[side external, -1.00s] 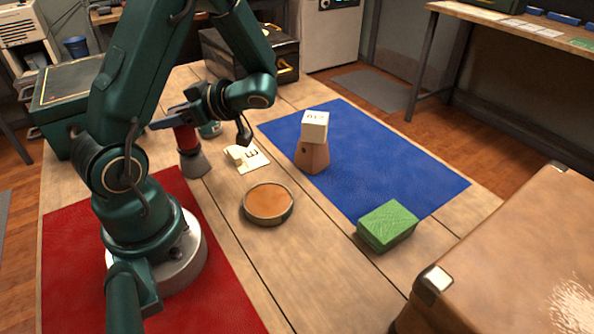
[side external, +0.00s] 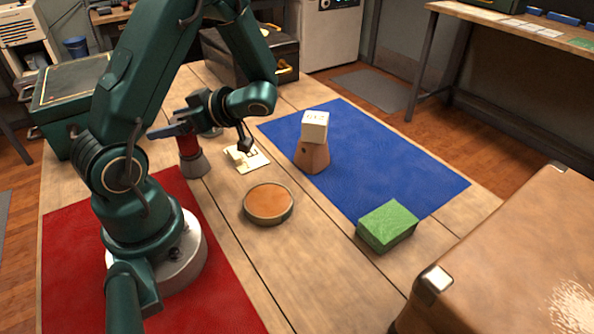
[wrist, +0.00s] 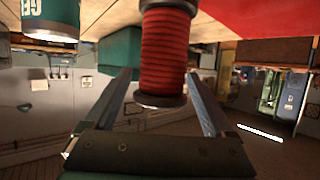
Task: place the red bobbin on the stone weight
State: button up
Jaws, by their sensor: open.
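The red bobbin (side external: 188,144) is upright in the side view and appears to rest on the grey stone weight (side external: 194,164); exact contact between them is hard to see. My gripper (side external: 166,131) is at the bobbin's upper part and hides its top. In the wrist view the bobbin (wrist: 165,50) appears upside down, with its dark end flange between the two fingers of my gripper (wrist: 160,80). The fingers are open, with a visible gap on each side of the bobbin. The weight is not clearly seen in the wrist view.
A cream lettered card (side external: 252,160), an orange-topped round dish (side external: 268,203) and a tan block (side external: 312,157) with a white cube (side external: 315,126) on it stand to the right. A green block (side external: 387,226) lies near the front. A labelled tin (wrist: 50,18) is close by.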

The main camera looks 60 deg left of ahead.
jog(key=v, duration=1.2)
jog(key=d+r+m+t+h, duration=0.1)
jog(key=d+m+t+h, duration=0.4)
jog(key=m, duration=0.7)
jog(key=s+d+r+m+t+h, duration=0.1)
jog(key=d+m+t+h, duration=0.4)
jog(key=d+m+t, duration=0.4)
jog(key=shift+s+d+r+m+h, duration=0.35)
jog(key=shift+d+m, duration=0.35)
jog(key=shift+m, duration=1.6)
jog(key=shift+w, duration=0.1)
